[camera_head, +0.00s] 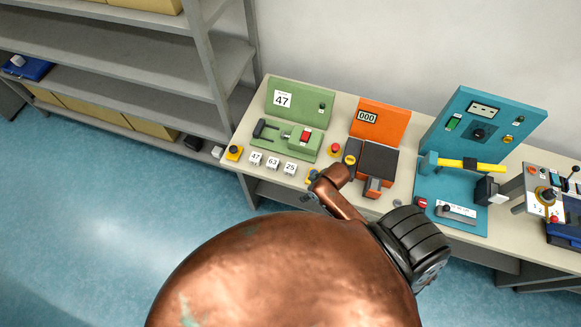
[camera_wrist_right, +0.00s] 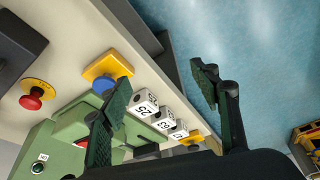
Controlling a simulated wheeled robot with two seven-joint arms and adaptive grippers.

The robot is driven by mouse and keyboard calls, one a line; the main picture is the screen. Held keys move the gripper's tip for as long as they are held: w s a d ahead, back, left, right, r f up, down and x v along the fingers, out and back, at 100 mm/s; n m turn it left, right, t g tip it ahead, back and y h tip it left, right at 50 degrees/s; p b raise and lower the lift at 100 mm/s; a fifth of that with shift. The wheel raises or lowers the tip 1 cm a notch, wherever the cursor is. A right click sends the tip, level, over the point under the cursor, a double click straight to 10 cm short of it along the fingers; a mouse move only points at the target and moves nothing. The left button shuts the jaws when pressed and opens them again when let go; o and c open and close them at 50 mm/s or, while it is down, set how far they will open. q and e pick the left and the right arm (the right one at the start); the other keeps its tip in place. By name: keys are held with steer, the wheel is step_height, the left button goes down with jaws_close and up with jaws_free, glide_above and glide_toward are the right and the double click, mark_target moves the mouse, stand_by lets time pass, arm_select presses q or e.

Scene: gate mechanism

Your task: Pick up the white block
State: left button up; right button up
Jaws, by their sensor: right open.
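Three white blocks stand in a row near the table's front edge, in front of the green panel. They are marked 47 (camera_head: 255,158), 63 (camera_head: 272,162) and 25 (camera_head: 290,168). In the right wrist view the 25 block (camera_wrist_right: 145,103) is nearest, with the 63 block (camera_wrist_right: 164,118) and 47 block (camera_wrist_right: 179,131) beyond. My right gripper (camera_wrist_right: 160,76) is open with nothing between its fingers. Its left finger partly overlaps the view of the 25 block. In the head view it is small and partly hidden by my copper arm, right of the 25 block. My left gripper is not in view.
A yellow box with a blue button (camera_wrist_right: 105,75) is beside the 25 block. A red button (camera_wrist_right: 33,98) and the green panel (camera_head: 300,100) lie behind. An orange panel (camera_head: 380,118) and teal station (camera_head: 480,125) stand right. Grey shelves (camera_head: 150,70) are left.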

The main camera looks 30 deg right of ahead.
steer(key=w+n, duration=0.2)
steer(key=w, duration=0.4)
steer(key=n+y, duration=0.1)
steer(key=n, duration=0.1)
glide_above(291, 167)
steer(key=s+d, duration=0.2)
steer(key=f, duration=0.1)
steer(key=shift+y, duration=0.3)
steer(key=shift+p+x, duration=0.7)
steer(key=shift+x, duration=3.15)
steer(key=shift+s+a, duration=0.15)
steer(key=shift+s, duration=0.05)
steer(key=shift+c, duration=0.3)
steer(key=c, duration=1.4)
